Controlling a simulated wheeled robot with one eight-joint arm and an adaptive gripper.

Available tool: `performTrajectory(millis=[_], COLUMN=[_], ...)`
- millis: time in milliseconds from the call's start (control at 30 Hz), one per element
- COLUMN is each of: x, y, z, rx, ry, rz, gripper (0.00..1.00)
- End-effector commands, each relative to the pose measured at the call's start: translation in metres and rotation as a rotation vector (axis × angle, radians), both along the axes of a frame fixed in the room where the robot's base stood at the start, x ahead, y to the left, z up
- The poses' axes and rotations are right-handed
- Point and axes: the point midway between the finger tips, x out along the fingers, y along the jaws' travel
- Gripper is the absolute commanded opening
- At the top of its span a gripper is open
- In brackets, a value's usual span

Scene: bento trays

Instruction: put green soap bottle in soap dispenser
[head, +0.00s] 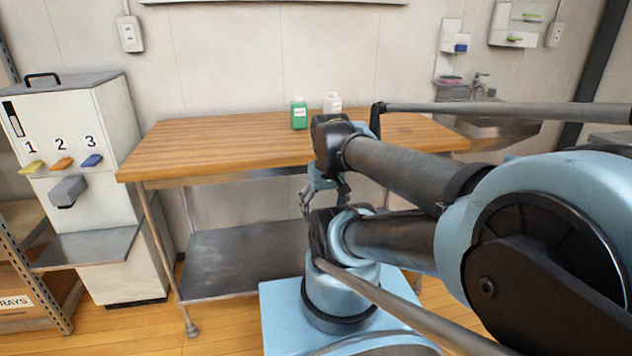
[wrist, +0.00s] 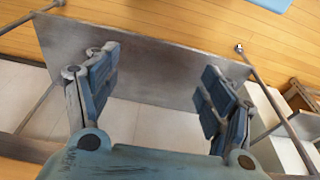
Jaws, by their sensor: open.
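The green soap bottle (head: 299,114) stands upright on the wooden table, towards the back, with a white cap. A white bottle (head: 332,103) stands just to its right. Wall-mounted dispensers hang at the upper right: a small white one with a blue part (head: 455,41) and a wider white unit with green parts (head: 515,24); I cannot tell which is the soap dispenser. My gripper (head: 322,192) is in front of the table's front edge, below the tabletop and apart from the bottles. In the wrist view my gripper (wrist: 158,85) is open and empty, above the lower metal shelf.
The wooden table (head: 215,145) is clear on its left half. Its lower metal shelf (head: 240,262) is bare. A white machine (head: 75,150) with numbered levers stands at the left. A metal sink (head: 480,118) with a tap is behind the table's right end. My arm crosses the right side.

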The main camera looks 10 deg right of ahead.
Motion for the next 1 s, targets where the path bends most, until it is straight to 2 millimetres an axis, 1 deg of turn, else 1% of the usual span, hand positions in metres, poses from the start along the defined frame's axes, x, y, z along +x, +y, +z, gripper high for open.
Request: performTrajectory(millis=[67,167,300,467,600,667,800,1000], x=[0.013,0.039,0.082,0.132,0.179,0.199,0.246,0.315], y=[0.000,-0.002,-0.002,-0.002,-0.003,-0.003,-0.004,-0.005], z=[0.018,0.049,0.098,0.149,0.190,0.207,0.244,0.291], rx=[0.000,0.001,0.002,0.003,0.004,0.004,0.005,0.007], ry=[-0.007,-0.021,-0.044,-0.069,-0.092,-0.102,-0.124,-0.156], rz=[-0.001,-0.003,-0.005,-0.007,-0.009,-0.010,-0.013,-0.016], gripper=[0.75,0.75,0.75,0.75,0.75,0.75,0.75,0.75])
